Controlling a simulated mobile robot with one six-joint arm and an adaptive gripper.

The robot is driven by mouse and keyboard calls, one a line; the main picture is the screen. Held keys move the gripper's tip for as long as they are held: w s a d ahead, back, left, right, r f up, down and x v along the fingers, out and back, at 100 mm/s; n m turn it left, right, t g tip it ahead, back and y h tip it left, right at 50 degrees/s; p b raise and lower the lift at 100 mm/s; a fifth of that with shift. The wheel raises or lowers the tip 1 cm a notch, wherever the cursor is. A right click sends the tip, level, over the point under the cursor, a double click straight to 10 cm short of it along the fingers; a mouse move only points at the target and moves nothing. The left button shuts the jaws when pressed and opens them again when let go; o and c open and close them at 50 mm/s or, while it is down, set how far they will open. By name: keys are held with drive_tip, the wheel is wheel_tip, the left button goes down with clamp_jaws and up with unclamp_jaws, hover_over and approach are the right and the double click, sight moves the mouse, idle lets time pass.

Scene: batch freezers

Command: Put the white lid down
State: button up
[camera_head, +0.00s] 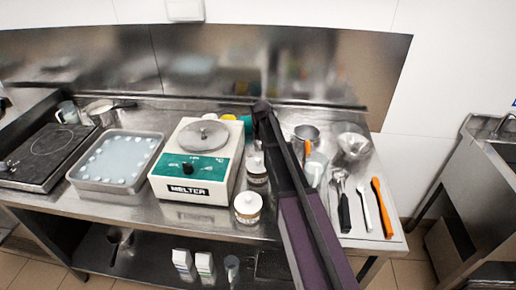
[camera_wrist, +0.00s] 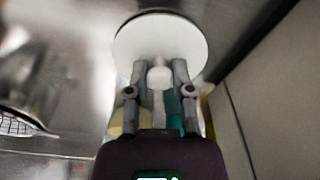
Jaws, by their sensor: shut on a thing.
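The white lid (camera_wrist: 160,38) is a round disc with a small knob, at the top of the wrist view. My gripper (camera_wrist: 159,74) is shut on its knob, with one grey finger on each side. The disc lies beyond the fingertips; I cannot tell whether it touches a surface. In the head view my dark arm reaches over the right part of the steel table (camera_head: 184,216) towards the back, and the gripper and lid cannot be made out behind it.
The melter (camera_head: 190,190) with a grey round cover stands left of my arm, near two jars (camera_head: 248,208) (camera_head: 257,170). A tray (camera_head: 112,187) and hob (camera_head: 45,153) lie further left. Metal cups (camera_head: 306,133), a bowl (camera_head: 353,146) and utensils (camera_head: 382,208) lie right of my arm.

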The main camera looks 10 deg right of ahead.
sight(261, 153)
drive_tip(key=shift+f, duration=0.25)
drive_tip(key=o, duration=0.8)
drive_tip(key=shift+r, duration=0.1)
drive_tip(key=shift+r, duration=0.15)
drive_tip(key=r+p, duration=0.4)
drive_tip(key=s+r+p, duration=0.1)
drive_tip(key=r+p, duration=0.7)
drive_tip(key=shift+s, duration=0.25)
idle(0.6)
drive_tip(key=shift+g, duration=0.7)
drive_tip(key=s, duration=2.8)
drive_tip(key=shift+a+f, duration=0.1)
drive_tip(key=shift+a, duration=0.3)
